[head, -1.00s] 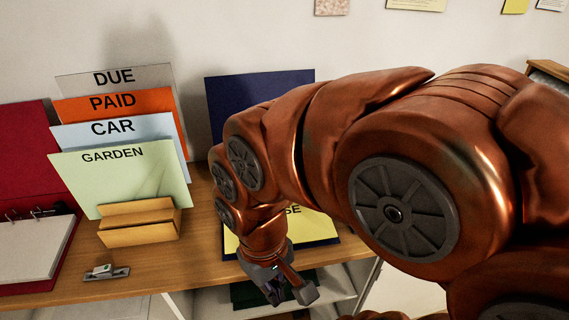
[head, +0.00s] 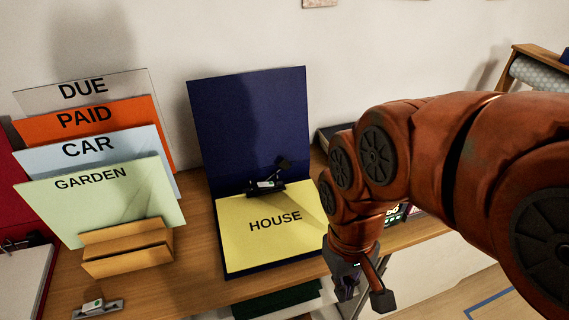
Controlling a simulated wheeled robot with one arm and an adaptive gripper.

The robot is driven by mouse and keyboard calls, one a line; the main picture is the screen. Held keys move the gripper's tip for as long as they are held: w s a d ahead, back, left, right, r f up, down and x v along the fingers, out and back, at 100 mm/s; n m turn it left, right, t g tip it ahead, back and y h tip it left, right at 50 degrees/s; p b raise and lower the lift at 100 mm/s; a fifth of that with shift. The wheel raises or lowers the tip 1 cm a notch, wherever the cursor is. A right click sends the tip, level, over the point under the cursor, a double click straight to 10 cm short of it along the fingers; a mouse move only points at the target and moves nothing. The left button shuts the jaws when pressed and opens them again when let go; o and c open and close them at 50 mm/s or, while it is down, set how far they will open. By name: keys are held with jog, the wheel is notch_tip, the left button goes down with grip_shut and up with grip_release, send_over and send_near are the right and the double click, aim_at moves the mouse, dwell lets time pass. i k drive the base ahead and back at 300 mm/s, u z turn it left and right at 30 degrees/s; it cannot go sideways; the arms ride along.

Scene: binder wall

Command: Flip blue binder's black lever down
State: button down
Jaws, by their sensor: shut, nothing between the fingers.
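The blue binder (head: 248,125) stands open on the wooden desk, its cover upright against the wall. A yellow sheet marked HOUSE (head: 255,247) lies on its lower half. The black lever (head: 283,166) sits at the binder's spine and sticks up, tilted to the right, above a small metal clip mechanism (head: 266,185). My gripper (head: 362,296) is to the right of the binder, pointing down past the desk's front edge. It is empty, apart from the lever and the binder. Part of its fingers is dark and hard to make out.
A wooden holder (head: 128,249) with several labelled dividers stands left of the binder. A loose metal clip (head: 97,307) lies at the front left. A red binder (head: 14,205) is at the far left. Dark items sit behind my arm on the right.

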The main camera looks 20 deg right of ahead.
aim_at(284, 165)
jog(key=u, duration=0.05)
jog(key=k, duration=0.5)
jog(key=u, duration=1.55)
jog(key=i, duration=0.85)
